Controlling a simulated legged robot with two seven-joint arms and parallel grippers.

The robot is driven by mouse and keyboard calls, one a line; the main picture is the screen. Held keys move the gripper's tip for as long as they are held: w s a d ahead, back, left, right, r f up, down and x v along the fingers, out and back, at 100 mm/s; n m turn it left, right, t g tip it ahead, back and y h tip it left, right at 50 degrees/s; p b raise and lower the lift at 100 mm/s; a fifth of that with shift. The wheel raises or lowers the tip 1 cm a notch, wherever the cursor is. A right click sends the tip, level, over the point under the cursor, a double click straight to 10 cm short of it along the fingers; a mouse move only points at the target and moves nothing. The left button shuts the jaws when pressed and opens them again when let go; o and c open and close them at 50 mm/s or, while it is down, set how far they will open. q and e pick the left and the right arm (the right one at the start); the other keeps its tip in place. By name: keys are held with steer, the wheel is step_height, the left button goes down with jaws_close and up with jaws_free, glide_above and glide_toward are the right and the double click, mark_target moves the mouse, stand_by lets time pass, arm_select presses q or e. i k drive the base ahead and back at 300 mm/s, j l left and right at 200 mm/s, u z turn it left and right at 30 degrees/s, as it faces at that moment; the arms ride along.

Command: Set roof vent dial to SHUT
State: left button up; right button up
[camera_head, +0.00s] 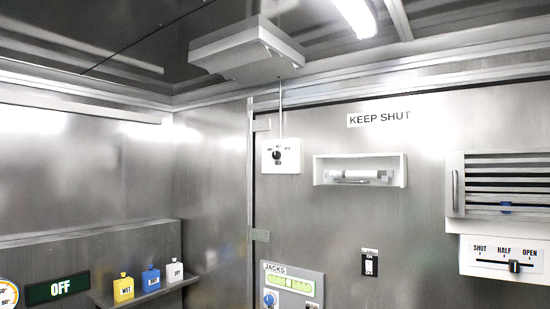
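A white dial box (290,162) is on the metal wall at centre, with a small round black knob (276,156) and tiny labels around it. The labels and the knob's pointing direction are too small to read surely. A thin rod (281,108) runs from the box up to a grey roof vent housing (247,47) on the ceiling. Neither of my grippers is in view.
At right, a slider panel (492,265) marked SHUT, HALF, OPEN sits below a louvred vent (508,182); its black slider stands between HALF and OPEN. A clear-fronted white case (402,172), a JACKS panel (315,274) and a bottle shelf (104,300) also show.

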mark_target(276, 155)
steer(key=i+j+z, duration=0.2)
steer(key=i, duration=0.85)
